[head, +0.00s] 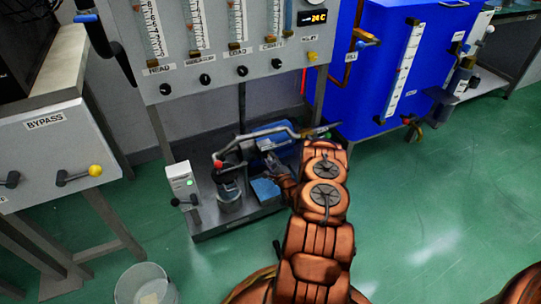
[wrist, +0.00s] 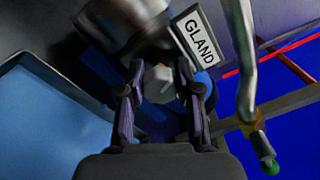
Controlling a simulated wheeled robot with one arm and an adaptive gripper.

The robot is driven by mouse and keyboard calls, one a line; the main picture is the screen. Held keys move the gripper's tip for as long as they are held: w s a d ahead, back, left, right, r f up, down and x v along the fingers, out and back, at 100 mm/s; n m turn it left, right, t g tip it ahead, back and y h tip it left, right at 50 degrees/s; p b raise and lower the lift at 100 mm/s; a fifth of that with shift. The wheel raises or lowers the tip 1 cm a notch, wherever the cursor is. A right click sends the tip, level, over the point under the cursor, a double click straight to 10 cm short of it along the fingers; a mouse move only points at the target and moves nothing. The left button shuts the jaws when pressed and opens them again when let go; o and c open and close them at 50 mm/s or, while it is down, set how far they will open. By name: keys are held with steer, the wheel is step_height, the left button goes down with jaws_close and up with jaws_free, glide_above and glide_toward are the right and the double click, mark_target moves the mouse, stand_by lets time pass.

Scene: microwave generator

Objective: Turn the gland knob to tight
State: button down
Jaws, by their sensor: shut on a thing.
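The gland knob (wrist: 158,83) is a small pale grey faceted piece beside a white label reading GLAND (wrist: 198,38) in the wrist view. My gripper (wrist: 161,92) has one finger on each side of it and is shut on it. A rounded grey metal body (wrist: 125,25) lies just beyond the knob. In the head view my gripper (head: 272,164) reaches in low among the pump parts under the grey panel. The knob cannot be made out there, and I cannot read its turn position.
A bent metal pipe (head: 255,136) runs close above my gripper; its handle end (wrist: 262,147) shows at right in the wrist view. A small switch box (head: 184,184) with a green light stands left. A blue tank (head: 385,70) is at right. A bucket (head: 146,286) stands on open floor.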

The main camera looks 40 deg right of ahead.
steer(key=n+p, duration=0.3)
steer(key=n, duration=0.2)
steer(key=shift+n, duration=0.3)
steer(key=n+p, duration=0.2)
steer(key=shift+n, duration=0.3)
steer(key=shift+f+n+p, duration=0.2)
steer(key=shift+n+p, duration=0.95)
steer(key=shift+n, duration=0.65)
steer(key=shift+f, duration=0.1)
steer(key=c, duration=0.8)
jaws_free()
steer(key=shift+s, duration=0.1)
steer(key=v, duration=1.1)
steer(key=shift+s+a, duration=0.15)
steer(key=shift+s, duration=0.2)
